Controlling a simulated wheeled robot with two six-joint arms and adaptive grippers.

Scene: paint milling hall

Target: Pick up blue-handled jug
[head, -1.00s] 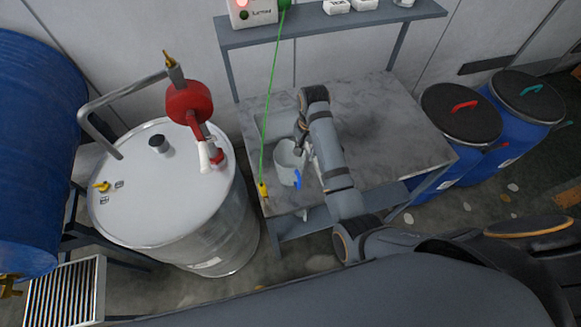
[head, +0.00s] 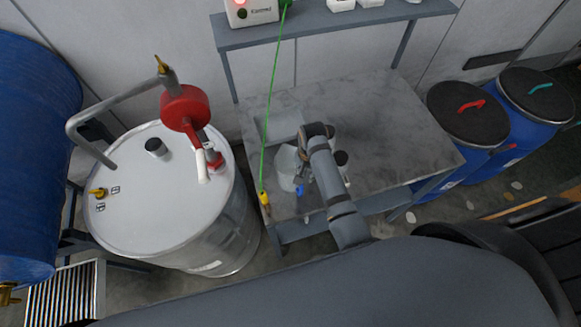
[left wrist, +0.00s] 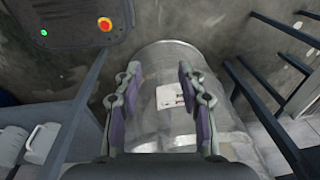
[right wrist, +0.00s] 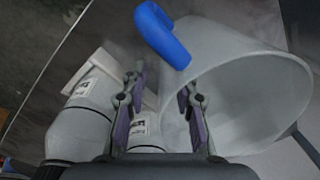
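The pale grey jug (head: 285,167) stands on the left part of the grey worktable, its blue handle (head: 299,190) toward me. My right arm covers part of it in the head view. In the right wrist view, the jug (right wrist: 255,90) fills the right side with its wide mouth showing, and the blue handle (right wrist: 163,35) is at the top. My right gripper (right wrist: 158,95) is open, one fingertip overlapping the jug's rim; I cannot tell whether they touch. My left gripper (left wrist: 155,85) is open and empty, in front of a metal drum (left wrist: 165,120).
White labelled bottles (right wrist: 75,125) stand beside the jug. The worktable (head: 385,125) is bare at the right. A shelf (head: 330,24) runs above its back. A green cable (head: 270,100) hangs at the left. A steel drum (head: 150,210) with a red pump stands left; blue drums (head: 470,125) stand right.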

